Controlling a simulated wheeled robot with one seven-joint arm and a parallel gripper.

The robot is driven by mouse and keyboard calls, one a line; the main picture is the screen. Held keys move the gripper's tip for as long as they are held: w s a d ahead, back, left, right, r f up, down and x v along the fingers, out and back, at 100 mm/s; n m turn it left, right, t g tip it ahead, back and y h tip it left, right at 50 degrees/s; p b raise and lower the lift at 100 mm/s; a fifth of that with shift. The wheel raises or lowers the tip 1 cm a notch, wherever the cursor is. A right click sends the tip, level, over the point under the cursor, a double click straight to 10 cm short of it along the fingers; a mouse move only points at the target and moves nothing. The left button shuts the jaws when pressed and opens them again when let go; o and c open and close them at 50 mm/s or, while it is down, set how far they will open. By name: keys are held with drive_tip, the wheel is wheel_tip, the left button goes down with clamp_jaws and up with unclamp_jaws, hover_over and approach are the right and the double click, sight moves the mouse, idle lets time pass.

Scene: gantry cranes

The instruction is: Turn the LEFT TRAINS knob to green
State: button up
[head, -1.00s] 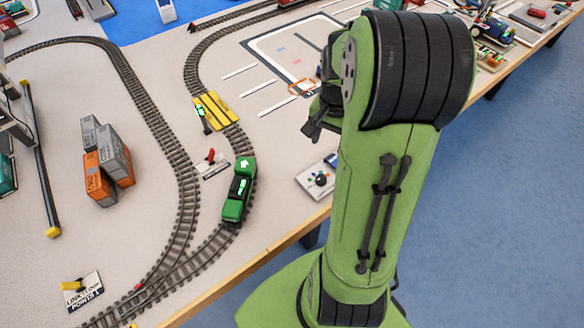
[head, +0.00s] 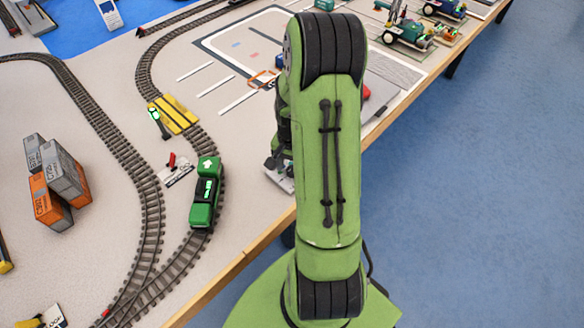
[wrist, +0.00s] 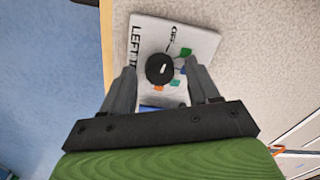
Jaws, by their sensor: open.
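The LEFT TRAINS knob (wrist: 159,69) is a round black dial with a white pointer mark, on a light grey panel (wrist: 205,42). In the head view my arm hides most of the panel (head: 284,183).
A green locomotive (head: 206,192) stands on the track left of the panel. A red lever (head: 172,160) and a yellow crossing (head: 174,113) lie beyond it. The table's wooden edge (head: 240,262) runs close beside the panel.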

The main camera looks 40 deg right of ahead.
drive_tip(key=c, duration=1)
drive_tip(key=shift+c, duration=0.2)
drive_tip(key=m, duration=0.3)
drive_tip(key=shift+m, duration=2.3)
drive_tip(key=o, duration=1)
